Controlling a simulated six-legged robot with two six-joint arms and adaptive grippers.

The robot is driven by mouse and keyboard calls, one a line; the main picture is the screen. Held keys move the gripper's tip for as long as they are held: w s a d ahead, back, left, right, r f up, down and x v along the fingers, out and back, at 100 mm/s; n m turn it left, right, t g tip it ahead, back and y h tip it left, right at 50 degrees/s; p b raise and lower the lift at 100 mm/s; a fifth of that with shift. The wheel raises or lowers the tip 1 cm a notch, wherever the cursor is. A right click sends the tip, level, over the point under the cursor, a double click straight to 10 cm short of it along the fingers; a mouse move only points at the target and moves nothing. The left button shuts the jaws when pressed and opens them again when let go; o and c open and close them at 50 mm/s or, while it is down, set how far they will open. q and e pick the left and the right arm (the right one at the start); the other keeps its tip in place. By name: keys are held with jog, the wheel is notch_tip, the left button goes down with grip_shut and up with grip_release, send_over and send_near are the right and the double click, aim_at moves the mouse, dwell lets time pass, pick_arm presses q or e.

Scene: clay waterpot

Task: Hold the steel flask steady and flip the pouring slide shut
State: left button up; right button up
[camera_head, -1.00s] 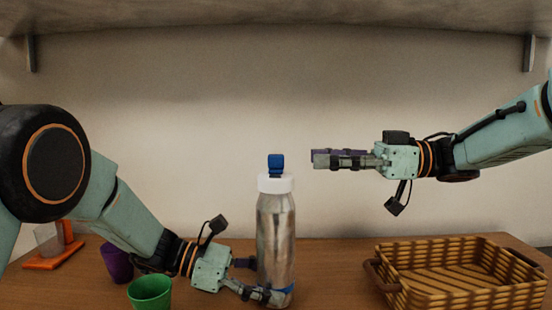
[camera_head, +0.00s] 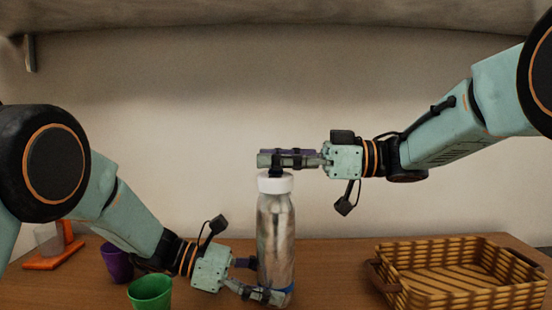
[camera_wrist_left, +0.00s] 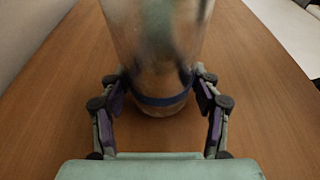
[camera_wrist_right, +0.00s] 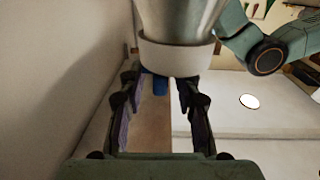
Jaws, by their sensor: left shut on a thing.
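The steel flask (camera_head: 275,235) stands upright on the table, with a white collar (camera_head: 276,183) on top and a blue band near its base. My left gripper (camera_head: 262,280) is shut on the flask low down; the left wrist view shows a finger on each side of it near the blue band (camera_wrist_left: 160,99). My right gripper (camera_head: 268,160) is level at the flask's top, its fingers over the collar, hiding the blue pouring slide in the head view. In the right wrist view the slide (camera_wrist_right: 160,85) sticks out past the collar, between the open fingers with gaps beside it.
A green cup (camera_head: 150,291) and a purple cup (camera_head: 117,262) stand left of the flask, by my left arm. An orange-based stand (camera_head: 55,256) is farther left. A wicker basket (camera_head: 455,278) sits at the right. A shelf (camera_head: 280,20) overhangs the top.

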aim_at(275, 178)
grip_shut()
dwell(0.4)
jog(key=shift+s+a, duration=0.1)
jog(key=shift+s, duration=1.45)
jog(key=shift+o, duration=0.8)
grip_release()
jog(key=d, duration=1.2)
jog(key=shift+s, duration=0.25)
